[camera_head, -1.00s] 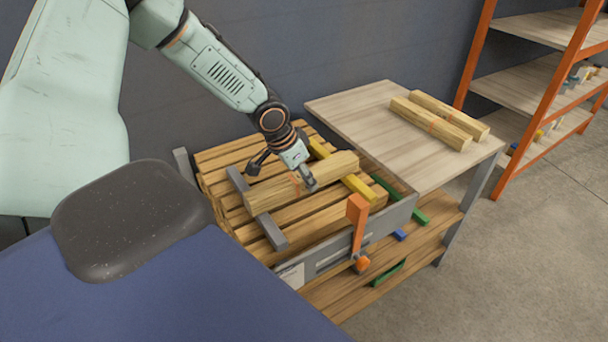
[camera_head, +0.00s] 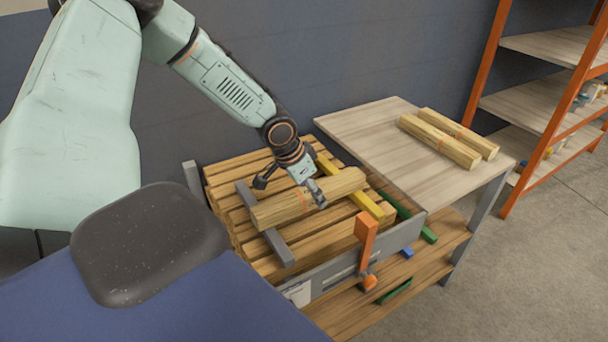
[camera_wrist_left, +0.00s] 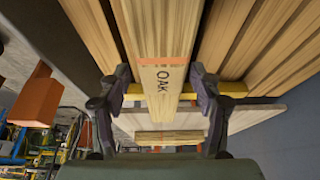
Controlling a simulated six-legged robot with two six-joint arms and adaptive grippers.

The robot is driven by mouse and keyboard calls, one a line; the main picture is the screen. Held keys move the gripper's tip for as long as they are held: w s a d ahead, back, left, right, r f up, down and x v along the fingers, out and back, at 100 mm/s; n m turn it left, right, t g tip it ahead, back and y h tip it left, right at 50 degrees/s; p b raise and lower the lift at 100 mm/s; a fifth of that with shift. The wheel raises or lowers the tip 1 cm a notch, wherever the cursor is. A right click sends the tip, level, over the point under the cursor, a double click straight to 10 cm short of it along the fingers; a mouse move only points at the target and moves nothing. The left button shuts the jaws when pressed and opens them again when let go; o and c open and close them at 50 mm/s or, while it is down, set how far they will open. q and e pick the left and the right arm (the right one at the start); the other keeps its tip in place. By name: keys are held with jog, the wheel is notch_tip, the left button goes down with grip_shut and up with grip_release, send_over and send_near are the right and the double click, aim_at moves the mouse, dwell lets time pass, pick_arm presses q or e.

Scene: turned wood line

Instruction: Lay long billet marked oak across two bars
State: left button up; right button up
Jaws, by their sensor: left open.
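The long oak billet (camera_head: 280,208) lies across a grey bar (camera_head: 264,224) at its near-left part and a yellow bar (camera_head: 366,201) towards its far-right end, above a stack of wooden slats. My left gripper (camera_head: 316,192) is at the billet's middle. In the left wrist view its open fingers (camera_wrist_left: 160,82) stand on either side of the billet. My right gripper is out of view.
A pale side table (camera_head: 375,140) at the right holds two more billets (camera_head: 440,140). An orange upright clamp (camera_head: 366,235) stands at the stack's front edge beside a grey rail (camera_head: 335,270). An orange-framed shelf (camera_head: 545,105) stands at the far right.

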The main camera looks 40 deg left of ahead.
pick_arm(q)
jog(key=p+v, duration=0.6)
jog(key=v, duration=0.3)
jog(key=shift+r, duration=0.2)
jog(key=s+d+f+n+g+h+p, duration=0.1)
jog(key=s+d+f+g+h, duration=0.15)
jog(key=s+d, duration=0.5)
jog(key=s+d+f+g+h+p, duration=0.1)
jog(key=s+d+f, duration=0.25)
jog(key=d, duration=0.75)
jog(key=s+f+n+y, duration=0.1)
jog(key=s+f, duration=0.3)
jog(key=s, duration=0.4)
jog(key=s+f+n+y, duration=0.1)
jog(key=s+f+y, duration=0.2)
jog(key=s, duration=0.5)
jog(key=shift+d+f+n+g+y, duration=0.3)
jog(key=shift+d+f+g+y, duration=0.05)
jog(key=shift+d+f, duration=0.05)
jog(key=shift+f, duration=0.4)
